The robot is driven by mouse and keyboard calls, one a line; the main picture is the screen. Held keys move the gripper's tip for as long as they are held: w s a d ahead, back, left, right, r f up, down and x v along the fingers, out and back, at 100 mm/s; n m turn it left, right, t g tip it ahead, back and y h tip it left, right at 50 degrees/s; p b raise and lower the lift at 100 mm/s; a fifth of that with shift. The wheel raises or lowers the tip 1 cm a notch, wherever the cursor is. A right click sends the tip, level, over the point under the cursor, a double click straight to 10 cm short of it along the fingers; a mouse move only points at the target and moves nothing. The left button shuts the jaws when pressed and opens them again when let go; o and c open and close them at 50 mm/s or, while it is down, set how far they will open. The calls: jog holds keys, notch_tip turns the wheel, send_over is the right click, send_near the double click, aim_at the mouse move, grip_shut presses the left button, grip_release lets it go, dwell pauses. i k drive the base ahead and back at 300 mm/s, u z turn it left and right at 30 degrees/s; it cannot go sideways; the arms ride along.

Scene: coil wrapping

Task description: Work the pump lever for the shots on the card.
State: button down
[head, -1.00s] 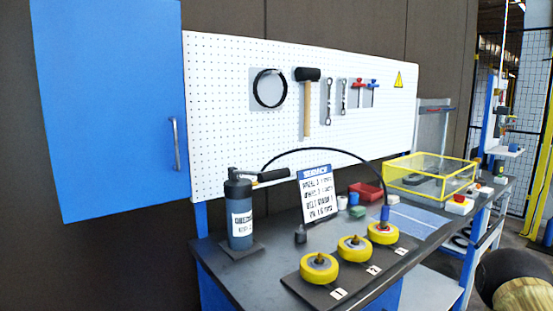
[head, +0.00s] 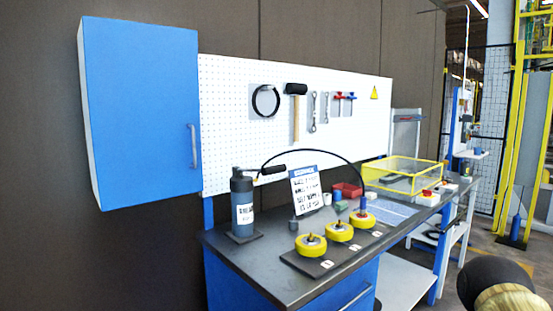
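The pump is a dark grey cylinder (head: 243,203) with a white label, upright at the left of the bench. Its lever (head: 271,170) has a black grip and points right, about level. A black hose (head: 315,150) arcs from near the pump to a blue fitting (head: 363,203) on the yellow wheel (head: 362,220) farthest right. Two more yellow wheels, the middle one (head: 339,233) and the left one (head: 311,246), sit on a dark numbered board. The card (head: 307,192), white with a blue header, stands behind them; its text is too small to read. My gripper is not in view.
The dark bench top (head: 265,262) has clear room at its front left. A yellow-edged clear box (head: 403,175) and a red bin (head: 347,190) stand farther right. A blue cabinet (head: 145,110) hangs left of the tool pegboard (head: 225,110). An unclear dark and tan rounded shape is at lower right.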

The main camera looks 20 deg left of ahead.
aim_at(279, 168)
jog(key=u, duration=0.1)
jog(key=i, duration=1.05)
jog(key=z, duration=0.5)
